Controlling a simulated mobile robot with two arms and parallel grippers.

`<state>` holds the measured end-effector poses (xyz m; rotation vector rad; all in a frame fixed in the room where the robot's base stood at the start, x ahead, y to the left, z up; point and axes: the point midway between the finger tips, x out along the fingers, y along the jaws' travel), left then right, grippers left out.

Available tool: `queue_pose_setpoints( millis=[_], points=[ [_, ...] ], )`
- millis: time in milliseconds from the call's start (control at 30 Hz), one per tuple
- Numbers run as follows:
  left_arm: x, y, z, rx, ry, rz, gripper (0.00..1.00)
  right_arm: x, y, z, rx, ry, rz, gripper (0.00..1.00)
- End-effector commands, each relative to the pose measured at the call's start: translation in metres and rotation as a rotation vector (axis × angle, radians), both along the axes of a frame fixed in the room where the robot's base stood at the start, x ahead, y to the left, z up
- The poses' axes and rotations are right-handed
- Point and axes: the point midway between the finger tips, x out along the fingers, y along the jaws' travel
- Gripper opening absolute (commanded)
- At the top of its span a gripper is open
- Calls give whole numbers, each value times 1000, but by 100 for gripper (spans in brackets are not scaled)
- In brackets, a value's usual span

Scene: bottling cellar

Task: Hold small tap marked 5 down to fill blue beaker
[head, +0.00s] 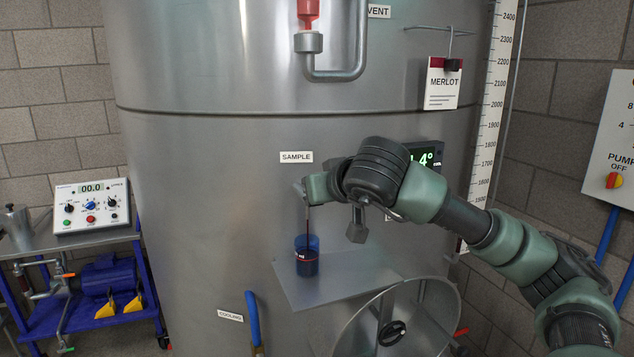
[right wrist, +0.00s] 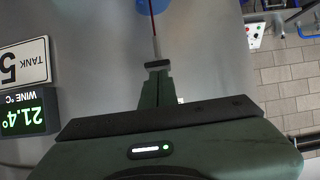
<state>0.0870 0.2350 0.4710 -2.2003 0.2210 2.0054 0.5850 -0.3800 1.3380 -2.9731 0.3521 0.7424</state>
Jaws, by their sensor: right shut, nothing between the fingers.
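The blue beaker (head: 307,266) stands upright on a grey shelf (head: 335,282) fixed to the tank. It holds dark liquid, with the surface close to a red line on its wall. A thin dark red stream runs down into it from the small sample tap (head: 300,187), under the SAMPLE label. My right gripper (head: 308,188) is at the tap, its fingers together and holding nothing, and hides much of it. In the right wrist view the shut fingers (right wrist: 157,80) meet the tap's end, with the stream and part of the beaker (right wrist: 150,6) beyond. My left gripper is out of view.
A TANK 5 sign (right wrist: 20,63) and a temperature display (right wrist: 30,112) reading 21.4° are on the tank beside my arm. A round hatch with a handwheel (head: 391,333) lies below the shelf. A blue cart (head: 150,300) with a pump stands at left.

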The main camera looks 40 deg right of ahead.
Motion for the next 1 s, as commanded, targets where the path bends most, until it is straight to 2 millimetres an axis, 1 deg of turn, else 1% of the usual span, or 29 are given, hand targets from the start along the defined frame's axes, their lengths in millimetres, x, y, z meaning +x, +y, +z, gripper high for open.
queue_pose_setpoints(
  millis=[400,767,1000],
  points=[
    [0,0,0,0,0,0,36,0,0,-1,0,4,0,0],
    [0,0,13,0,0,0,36,0,0,14,0,4,0,0],
    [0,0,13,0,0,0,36,0,0,15,0,3,0,0]
  ],
)
